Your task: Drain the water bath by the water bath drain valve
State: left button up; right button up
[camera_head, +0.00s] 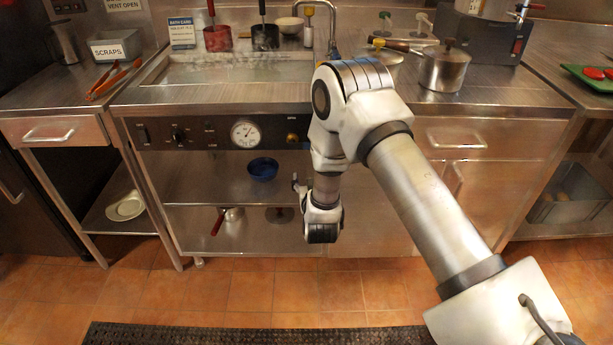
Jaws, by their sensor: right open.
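The water bath (215,76) is a long basin set into the steel counter, with water and some steam in it. Its front panel (218,134) carries a round dial gauge (245,133), dark knobs and a yellowish knob (292,138). I cannot tell for sure which part is the drain valve; a red-handled item (218,221) shows low under the bath. My right arm reaches over the counter front and bends down; my right gripper (299,187) is open in front of the lower shelves, partly hidden by its own wrist. It holds nothing that I can see. My left gripper is out of view.
A blue bowl (263,168) sits on the shelf under the bath. A steel pot (443,70) stands on the counter at right. Orange tongs (112,80) and a scraps bin (115,46) are at left. The floor in front is clear except for a dark mat (220,335).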

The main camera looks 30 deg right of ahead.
aim_at(305, 144)
jog(key=w+d+r, duration=0.1)
jog(key=w+d, duration=0.1)
jog(key=w, duration=0.1)
jog(key=w+d+r+m+t+h, duration=0.1)
jog(key=w+d, duration=0.1)
jog(key=w, duration=0.1)
jog(key=w+d+r+h+b, duration=0.1)
jog(key=w+d, duration=0.2)
jog(key=w, duration=0.1)
jog(key=shift+t, duration=0.3)
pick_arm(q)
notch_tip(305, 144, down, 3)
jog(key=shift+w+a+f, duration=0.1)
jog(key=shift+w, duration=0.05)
pick_arm(e)
jog(key=shift+a+r, duration=0.1)
jog(key=shift+c, duration=0.4)
grip_shut()
